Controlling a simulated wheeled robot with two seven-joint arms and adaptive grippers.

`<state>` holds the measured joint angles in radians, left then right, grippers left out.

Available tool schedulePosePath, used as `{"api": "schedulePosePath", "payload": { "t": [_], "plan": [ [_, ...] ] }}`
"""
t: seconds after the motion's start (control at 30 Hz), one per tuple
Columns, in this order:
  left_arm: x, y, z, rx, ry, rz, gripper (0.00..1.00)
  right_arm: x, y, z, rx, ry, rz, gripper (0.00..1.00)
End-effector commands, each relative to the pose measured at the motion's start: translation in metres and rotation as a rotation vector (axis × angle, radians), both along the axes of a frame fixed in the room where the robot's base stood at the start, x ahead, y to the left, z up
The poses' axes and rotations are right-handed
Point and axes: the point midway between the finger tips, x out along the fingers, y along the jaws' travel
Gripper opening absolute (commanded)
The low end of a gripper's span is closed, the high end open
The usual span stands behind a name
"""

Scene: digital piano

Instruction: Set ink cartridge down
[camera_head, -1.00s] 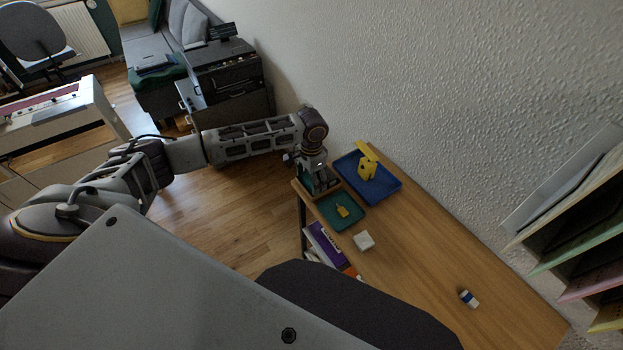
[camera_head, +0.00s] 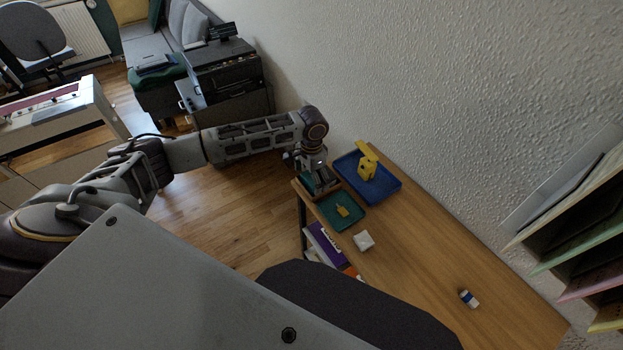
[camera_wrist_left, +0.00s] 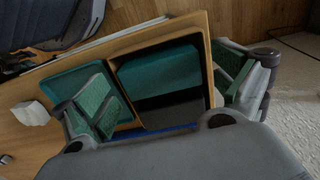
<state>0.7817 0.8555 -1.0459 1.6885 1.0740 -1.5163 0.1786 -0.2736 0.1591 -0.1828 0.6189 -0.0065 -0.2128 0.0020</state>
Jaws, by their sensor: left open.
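My left gripper (camera_head: 313,172) is open over the wooden-rimmed tray (camera_head: 333,188) at the table's far left corner. In the left wrist view, the green-padded fingers of my left gripper (camera_wrist_left: 168,92) stand apart, one on each side of a teal and black block (camera_wrist_left: 160,70). This block looks like the ink cartridge and sits inside the wooden-rimmed tray (camera_wrist_left: 208,62). I cannot tell whether either finger touches it. In the head view the arm and gripper mostly hide it. My right gripper is out of view.
Beside the wooden tray are a green tray (camera_head: 330,222) with a small yellow piece (camera_head: 343,211) and a blue tray (camera_head: 386,193) with a yellow object (camera_head: 367,168). A white block (camera_head: 363,240) and a blue-white item (camera_head: 469,298) lie on the otherwise clear wooden table (camera_head: 420,255).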

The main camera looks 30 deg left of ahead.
Motion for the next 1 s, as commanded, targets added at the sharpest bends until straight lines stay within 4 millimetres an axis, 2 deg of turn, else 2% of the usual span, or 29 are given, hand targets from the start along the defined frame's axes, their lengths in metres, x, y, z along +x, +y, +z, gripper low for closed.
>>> {"api": "schedulePosePath", "payload": {
  "t": [0.17, 0.53, 0.7, 1.0],
  "plan": [
    [0.001, 0.0, 0.02, -0.001, -0.002, 0.0, 0.97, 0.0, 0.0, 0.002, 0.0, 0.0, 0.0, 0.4],
    [0.001, 0.0, 0.075, -0.002, -0.003, 0.001, 0.97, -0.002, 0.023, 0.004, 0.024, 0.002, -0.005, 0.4],
    [0.001, 0.0, 0.097, 0.0, -0.002, 0.001, 0.97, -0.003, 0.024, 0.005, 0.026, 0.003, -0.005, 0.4],
    [0.0, 0.0, 0.113, -0.001, 0.001, 0.001, 0.97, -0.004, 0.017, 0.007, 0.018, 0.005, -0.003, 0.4]
  ]
}}
